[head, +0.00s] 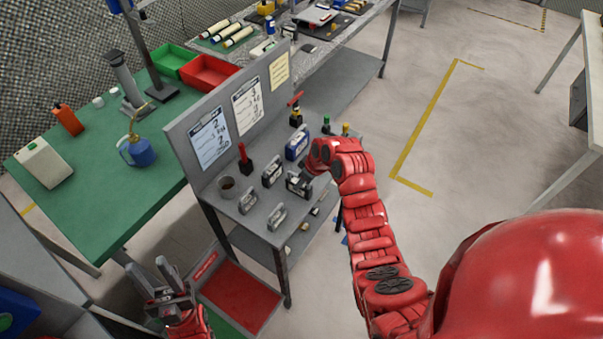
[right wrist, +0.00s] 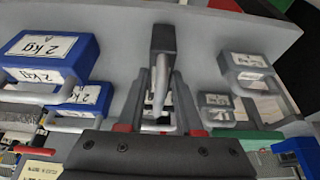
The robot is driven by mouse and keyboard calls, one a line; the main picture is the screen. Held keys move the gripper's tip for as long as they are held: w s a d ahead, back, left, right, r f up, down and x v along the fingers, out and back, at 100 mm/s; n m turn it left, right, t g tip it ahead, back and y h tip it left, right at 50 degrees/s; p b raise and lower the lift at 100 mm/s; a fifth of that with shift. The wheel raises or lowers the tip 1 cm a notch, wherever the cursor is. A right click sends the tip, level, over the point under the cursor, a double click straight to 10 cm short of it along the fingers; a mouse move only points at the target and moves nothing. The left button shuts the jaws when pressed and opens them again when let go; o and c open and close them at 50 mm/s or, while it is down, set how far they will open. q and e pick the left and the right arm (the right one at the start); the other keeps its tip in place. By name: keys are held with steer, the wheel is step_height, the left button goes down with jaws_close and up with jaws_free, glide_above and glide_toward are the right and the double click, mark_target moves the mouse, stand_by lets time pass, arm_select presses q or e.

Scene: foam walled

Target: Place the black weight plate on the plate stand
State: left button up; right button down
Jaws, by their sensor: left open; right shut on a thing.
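My right gripper (head: 311,171) is over the grey bench, shut on the pale handle of a dark weight (head: 297,185). In the right wrist view the dark weight (right wrist: 163,42) shows beyond the fingers, with its handle between them. Whether it touches the bench top is unclear. My left gripper (head: 172,279) is open and empty, low at the left, near a red tray. I cannot clearly make out a plate stand; a red post on a black base (head: 245,160) stands on the bench.
The grey bench (head: 222,205) also holds a blue weight (head: 297,146), several grey weights and a dark cup (head: 227,186). An upright panel with papers (head: 209,138) backs it. A red tray (head: 240,295) lies below. Open floor is at the right.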

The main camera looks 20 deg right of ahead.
steer(key=shift+w, duration=0.1)
steer(key=shift+f, duration=0.15)
steer(key=shift+f, duration=0.15)
steer(key=c, duration=0.6)
jaws_free()
steer(key=shift+o, duration=0.2)
steer(key=shift+r, duration=0.2)
